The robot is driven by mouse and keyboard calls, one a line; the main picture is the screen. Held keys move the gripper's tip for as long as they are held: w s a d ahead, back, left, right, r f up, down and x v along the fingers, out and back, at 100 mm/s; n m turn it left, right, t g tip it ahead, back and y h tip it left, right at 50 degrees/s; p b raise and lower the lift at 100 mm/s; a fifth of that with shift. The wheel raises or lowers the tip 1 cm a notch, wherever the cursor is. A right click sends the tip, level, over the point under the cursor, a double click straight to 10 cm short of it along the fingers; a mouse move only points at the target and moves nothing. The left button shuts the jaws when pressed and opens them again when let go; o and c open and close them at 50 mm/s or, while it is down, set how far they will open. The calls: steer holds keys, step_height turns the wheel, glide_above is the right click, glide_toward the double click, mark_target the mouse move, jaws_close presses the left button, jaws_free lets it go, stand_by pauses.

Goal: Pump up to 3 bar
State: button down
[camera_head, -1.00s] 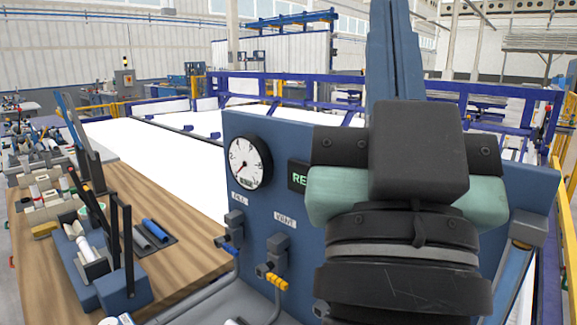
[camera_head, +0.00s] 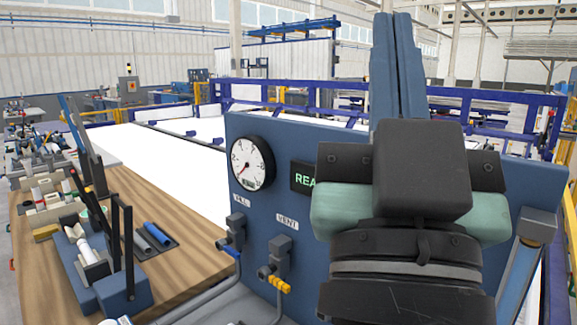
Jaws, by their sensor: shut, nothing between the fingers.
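The round white pressure gauge (camera_head: 251,163) is on the blue panel (camera_head: 300,145), left of my arm. A dark display (camera_head: 302,178) shows green letters beginning "REA", the rest hidden by my arm. Below are the FILL valve (camera_head: 235,228) with a blue handle and the VENT valve (camera_head: 279,258) with a yellow handle. My gripper (camera_head: 393,16) is seen from behind, its long blue-grey fingers pointing up, together and empty, apart from both valves.
Left of the panel, a wooden bench (camera_head: 165,190) carries a blue fixture (camera_head: 118,290), blue and grey pipes on a dark mat (camera_head: 157,243) and several small parts. Grey pipes run below the valves. My arm hides the panel's middle right. A blue rail frame stands behind.

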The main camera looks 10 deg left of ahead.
steer(key=shift+w+f+b, duration=0.1)
steer(key=shift+f+b, duration=0.55)
steer(key=shift+f, duration=0.25)
step_height(320, 180, down, 2)
steer(key=shift+d+b, duration=0.1)
steer(key=shift+b, duration=0.8)
steer(key=shift+r, duration=0.1)
step_height(320, 180, up, 23)
steer(key=p, duration=2)
steer(key=shift+s+a, duration=0.2)
steer(key=shift+s, duration=0.1)
step_height(320, 180, down, 12)
steer(key=b, duration=1)
steer(key=shift+w+d+r, duration=0.15)
steer(key=shift+w+d, duration=0.05)
steer(key=shift+w, duration=0.15)
